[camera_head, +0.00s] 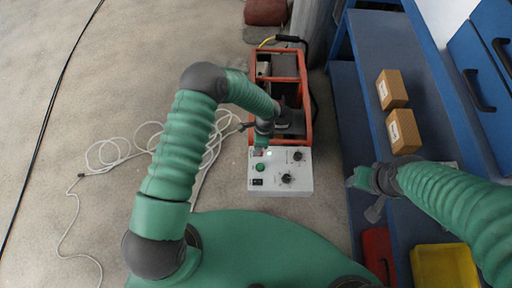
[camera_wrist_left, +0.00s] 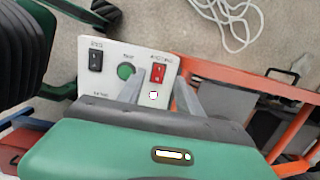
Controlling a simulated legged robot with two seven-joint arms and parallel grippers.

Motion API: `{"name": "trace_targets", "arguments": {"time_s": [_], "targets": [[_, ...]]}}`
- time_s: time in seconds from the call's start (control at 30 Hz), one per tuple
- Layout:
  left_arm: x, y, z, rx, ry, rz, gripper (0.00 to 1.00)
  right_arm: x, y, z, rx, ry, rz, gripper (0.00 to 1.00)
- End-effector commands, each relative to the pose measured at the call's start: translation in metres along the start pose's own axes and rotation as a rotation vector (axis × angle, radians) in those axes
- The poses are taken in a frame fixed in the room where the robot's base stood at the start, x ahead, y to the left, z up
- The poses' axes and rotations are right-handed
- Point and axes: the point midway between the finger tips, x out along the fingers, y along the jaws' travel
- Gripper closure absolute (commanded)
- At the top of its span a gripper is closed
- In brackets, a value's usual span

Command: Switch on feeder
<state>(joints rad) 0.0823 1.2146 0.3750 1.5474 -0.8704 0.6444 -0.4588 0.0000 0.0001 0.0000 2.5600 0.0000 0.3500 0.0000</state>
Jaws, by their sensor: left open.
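The feeder is an orange-framed machine (camera_head: 304,112) with a white control panel (camera_head: 305,186) at its front. In the left wrist view the panel (camera_wrist_left: 112,62) carries a black rocker switch (camera_wrist_left: 96,60), a green round button (camera_wrist_left: 125,72) and a red rocker switch (camera_wrist_left: 158,73). A small white light (camera_wrist_left: 153,95) shows below the red rocker. My left gripper (camera_head: 261,146) is over the panel's upper left corner. Its open fingers (camera_wrist_left: 158,86) straddle the red rocker in the wrist view; contact cannot be told. My right gripper (camera_head: 362,186) is by the blue shelf; its jaws are unclear.
The head view shows panel knobs (camera_head: 287,179), a blue shelf unit (camera_head: 380,48) with cardboard boxes (camera_head: 403,131), a yellow bin (camera_head: 443,266) and a red bin (camera_head: 377,250). A white cable (camera_head: 102,158) lies coiled on the floor. Open floor is at left.

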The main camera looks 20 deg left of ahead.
Motion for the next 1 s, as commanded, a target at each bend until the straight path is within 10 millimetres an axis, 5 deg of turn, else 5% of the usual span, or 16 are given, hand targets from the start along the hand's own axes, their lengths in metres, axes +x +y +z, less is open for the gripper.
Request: {"name": "trace_targets", "arguments": {"time_s": [0.03,0.2,0.4,1.0], "targets": [[-0.022,-0.001,0.0,0.0,0.001,-0.003,0.58,-0.01,0.0,-0.002,0.0,0.0,0.0,0.49],[-0.071,-0.001,0.001,0.0,0.001,-0.003,0.58,-0.023,0.0,-0.005,0.0,0.0,0.0,0.49],[-0.106,-0.001,0.0,-0.001,0.001,0.0,0.58,-0.03,0.0,-0.007,0.0,0.0,0.0,0.49],[-0.116,0.0,0.002,-0.011,0.001,-0.001,0.58,-0.031,0.0,-0.007,0.0,0.0,0.0,0.49]]}}
